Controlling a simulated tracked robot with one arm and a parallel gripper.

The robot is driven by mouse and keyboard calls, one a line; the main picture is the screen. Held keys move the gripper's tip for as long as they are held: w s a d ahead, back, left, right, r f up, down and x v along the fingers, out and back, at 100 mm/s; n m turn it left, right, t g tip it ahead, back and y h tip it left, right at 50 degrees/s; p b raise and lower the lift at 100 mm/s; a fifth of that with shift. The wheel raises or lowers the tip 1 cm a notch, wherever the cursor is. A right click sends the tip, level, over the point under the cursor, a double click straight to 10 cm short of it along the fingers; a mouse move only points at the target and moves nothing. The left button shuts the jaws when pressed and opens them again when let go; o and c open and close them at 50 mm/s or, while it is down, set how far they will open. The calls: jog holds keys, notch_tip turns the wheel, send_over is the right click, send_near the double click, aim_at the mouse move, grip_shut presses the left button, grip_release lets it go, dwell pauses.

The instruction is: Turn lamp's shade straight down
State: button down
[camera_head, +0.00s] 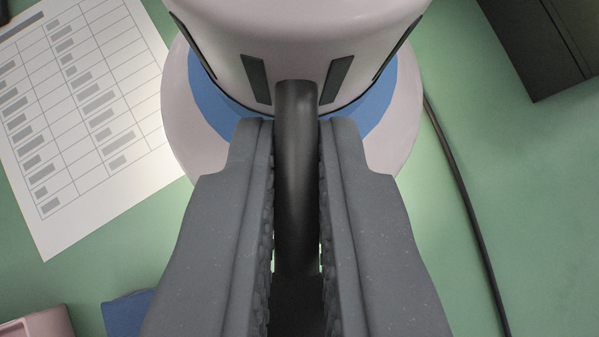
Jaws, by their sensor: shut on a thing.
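The lamp's shade (310,25) is a white, rounded body with dark slots, at the top centre. A dark handle (296,180) sticks out from it toward me. My gripper (296,150) is shut on this handle, with one ridged grey finger on each side. Below the shade are a blue ring (222,95) and a wider pale round base (180,120), partly covered by the shade and my fingers. The near end of the handle runs into shadow between my fingers. From this view I cannot tell the shade's exact tilt.
A printed sheet with a table (75,120) lies at the left on the green surface (540,200). A black box (545,40) is at the top right. A dark cable (468,200) runs down the right. A pink block (38,325) and a blue one (125,312) are at the lower left.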

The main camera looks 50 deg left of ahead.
jog(key=c, duration=1.5)
grip_release()
jog(key=shift+p+v, duration=0.6)
jog(key=shift+v, duration=6.2)
